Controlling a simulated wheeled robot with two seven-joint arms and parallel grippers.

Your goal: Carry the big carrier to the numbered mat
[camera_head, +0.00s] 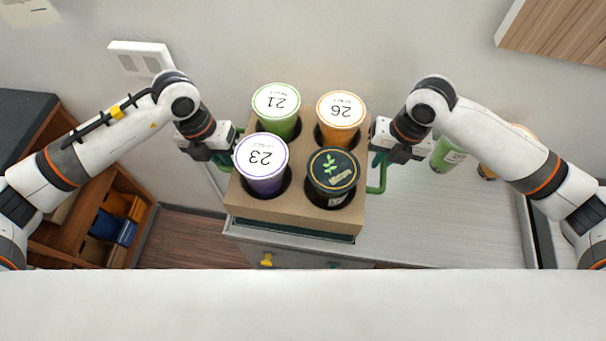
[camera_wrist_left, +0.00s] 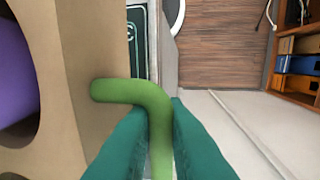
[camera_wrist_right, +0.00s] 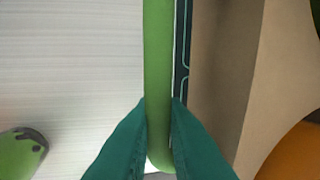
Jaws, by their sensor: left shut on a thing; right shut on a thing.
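The big carrier (camera_head: 293,211) is a brown cardboard box with green side handles, held between my two grippers. It holds a green cup 21 (camera_head: 276,110), an orange cup 26 (camera_head: 341,118), a purple cup 23 (camera_head: 263,165) and a dark-lidded cup with a leaf mark (camera_head: 332,178). My left gripper (camera_head: 231,152) is shut on the left green handle, close up in the left wrist view (camera_wrist_left: 150,98). My right gripper (camera_head: 380,160) is shut on the right green handle, close up in the right wrist view (camera_wrist_right: 158,70). No number on a mat is readable; a dark green-edged surface (camera_head: 290,229) shows beneath the carrier.
A pale counter (camera_head: 440,230) extends to the right. A green cup (camera_head: 446,154) and a partly hidden orange-topped cup stand there behind my right arm. A wooden shelf (camera_head: 85,225) with blue and orange items stands at left. Wooden floor (camera_head: 185,240) lies between shelf and counter.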

